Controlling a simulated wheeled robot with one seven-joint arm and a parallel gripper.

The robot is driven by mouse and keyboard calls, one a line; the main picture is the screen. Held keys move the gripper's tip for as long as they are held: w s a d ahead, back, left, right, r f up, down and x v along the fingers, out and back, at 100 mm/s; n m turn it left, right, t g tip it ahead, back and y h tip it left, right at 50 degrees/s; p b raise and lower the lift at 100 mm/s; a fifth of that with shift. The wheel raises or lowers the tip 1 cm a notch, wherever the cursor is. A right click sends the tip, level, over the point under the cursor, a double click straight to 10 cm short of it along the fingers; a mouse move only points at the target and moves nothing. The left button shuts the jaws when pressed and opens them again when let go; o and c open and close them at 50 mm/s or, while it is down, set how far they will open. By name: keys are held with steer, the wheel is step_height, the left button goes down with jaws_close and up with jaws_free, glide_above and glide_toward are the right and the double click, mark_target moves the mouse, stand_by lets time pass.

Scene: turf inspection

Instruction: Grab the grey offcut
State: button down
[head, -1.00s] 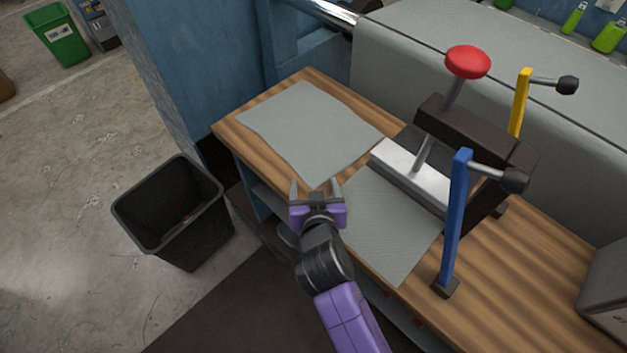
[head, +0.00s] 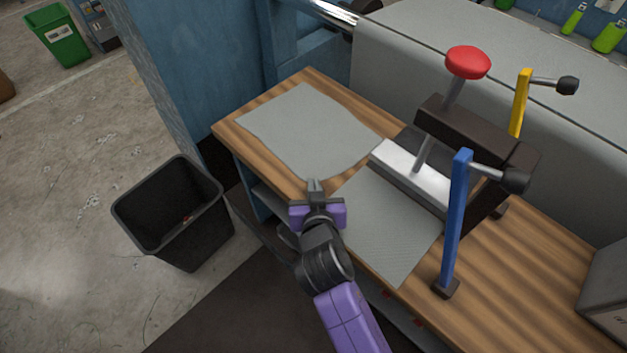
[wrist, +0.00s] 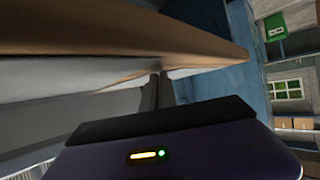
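The grey offcut appears to be the loose grey sheet (head: 305,130) lying at the left end of the wooden bench. A second grey sheet (head: 388,232) lies partly under the clamp bar. My gripper (head: 315,184) is at the near corner of the loose sheet, its fingers drawn together on that corner. The fingers hide the corner itself. In the wrist view the fingers (wrist: 158,90) stand close together, by grey material (wrist: 50,72) below a wooden strip.
The wooden bench (head: 520,280) carries a dark clamp block (head: 470,135) with a red knob (head: 468,62), a blue post (head: 456,225) and a yellow post (head: 520,103). A black bin (head: 175,220) stands on the floor to the left.

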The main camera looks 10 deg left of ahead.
step_height(320, 180, up, 12)
steer(key=p, duration=0.9)
steer(key=shift+p, duration=0.35)
step_height(320, 180, up, 36)
steer(key=shift+p, duration=0.3)
steer(key=shift+f, duration=0.1)
